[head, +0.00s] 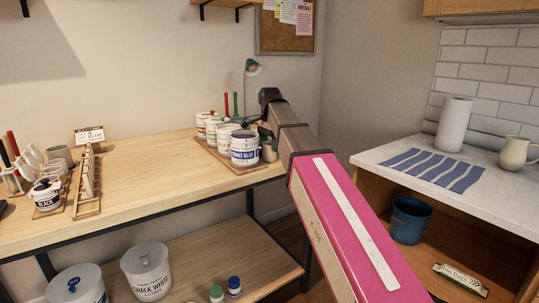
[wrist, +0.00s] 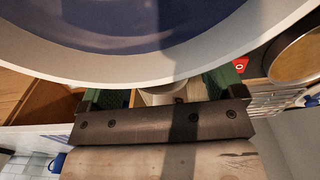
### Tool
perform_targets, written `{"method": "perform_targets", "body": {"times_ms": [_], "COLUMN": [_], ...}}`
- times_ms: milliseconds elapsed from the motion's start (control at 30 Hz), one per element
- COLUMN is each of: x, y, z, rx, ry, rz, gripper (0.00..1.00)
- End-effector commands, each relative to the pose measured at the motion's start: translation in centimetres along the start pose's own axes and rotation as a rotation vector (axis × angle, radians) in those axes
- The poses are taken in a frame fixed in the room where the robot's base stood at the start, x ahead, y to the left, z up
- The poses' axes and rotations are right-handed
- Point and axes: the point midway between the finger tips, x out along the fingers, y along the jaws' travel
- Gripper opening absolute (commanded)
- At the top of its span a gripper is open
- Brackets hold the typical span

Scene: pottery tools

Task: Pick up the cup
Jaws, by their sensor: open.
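My gripper (head: 267,132) is at the right end of the workbench, above and beside the tray of glaze jars. In the wrist view, its green-padded fingers (wrist: 162,92) stand apart. A pale rounded thing (wrist: 165,93) shows between them, partly hidden by a large white-rimmed, blue round top; I cannot tell if it is touched. In the head view, a small tan cup-like thing (head: 269,152) stands right of the cobalt blue jar (head: 244,149), just under my gripper. A grey cup (head: 59,155) stands far left on the bench behind the black jar (head: 46,196).
The jar tray (head: 226,160) holds several close-set jars. A wooden rack (head: 88,185) stands at left, and the bench middle is clear. Two white buckets, including chalk white (head: 147,270), sit below. A counter at right holds a paper roll (head: 454,125) and a cream jug (head: 515,153).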

Motion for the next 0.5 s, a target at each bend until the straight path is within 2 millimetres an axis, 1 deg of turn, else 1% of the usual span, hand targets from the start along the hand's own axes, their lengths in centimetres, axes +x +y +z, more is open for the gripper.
{"method": "perform_targets", "body": {"times_ms": [33,100,200,433,467,500], "x": [0.8,1.7,2.6,2.7,2.7,2.6], "y": [0.1,0.1,0.1,0.0,0.0,0.0], "z": [0.1,0.1,0.1,0.1,0.1,0.1], "rx": [0.0,0.0,0.001,0.001,0.001,0.001], "ry": [-0.001,-0.001,-0.001,0.0,0.0,0.0], "rz": [0.002,0.001,0.001,0.0,0.0,0.0], "gripper": [0.88,0.88,0.88,0.88,0.78,0.65]}}
